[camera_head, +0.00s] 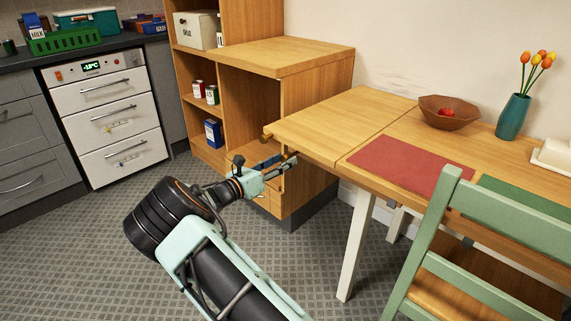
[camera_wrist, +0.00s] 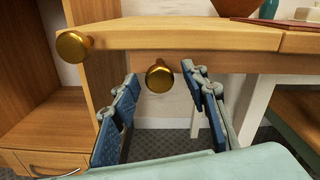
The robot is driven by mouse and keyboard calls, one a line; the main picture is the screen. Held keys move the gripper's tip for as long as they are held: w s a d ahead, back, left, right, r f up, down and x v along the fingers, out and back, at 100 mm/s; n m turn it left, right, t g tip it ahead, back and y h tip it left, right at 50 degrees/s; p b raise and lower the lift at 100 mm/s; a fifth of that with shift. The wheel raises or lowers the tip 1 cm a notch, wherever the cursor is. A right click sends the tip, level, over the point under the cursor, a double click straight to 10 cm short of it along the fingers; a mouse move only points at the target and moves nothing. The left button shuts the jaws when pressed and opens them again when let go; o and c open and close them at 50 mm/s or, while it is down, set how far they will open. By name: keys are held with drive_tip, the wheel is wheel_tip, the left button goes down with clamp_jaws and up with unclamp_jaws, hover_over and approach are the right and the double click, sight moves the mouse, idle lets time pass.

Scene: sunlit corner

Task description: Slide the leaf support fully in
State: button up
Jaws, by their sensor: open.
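The table leaf (camera_head: 325,125) is level with the rest of the wooden table; its edge also shows in the wrist view (camera_wrist: 190,38). A brass knob (camera_wrist: 159,76), apparently on the leaf support, shows just under the leaf. The support's bar is hidden behind the knob. A second brass knob (camera_wrist: 73,46) is at the leaf's left end, up and left of the first. My gripper (camera_head: 274,166) is open below the leaf's end. In the wrist view its blue fingers (camera_wrist: 160,80) stand on either side of the lower knob, with gaps visible; I cannot tell whether they reach around it.
A wooden shelf unit (camera_head: 312,60) stands close behind the leaf's end. A white table leg (camera_head: 356,245) is right of my gripper. A green chair (camera_head: 440,230) stands at the front right. The patterned floor at left is clear.

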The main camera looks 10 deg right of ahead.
drive_tip(key=shift+x, duration=0.85)
drive_tip(key=shift+c, duration=0.5)
clamp_jaws()
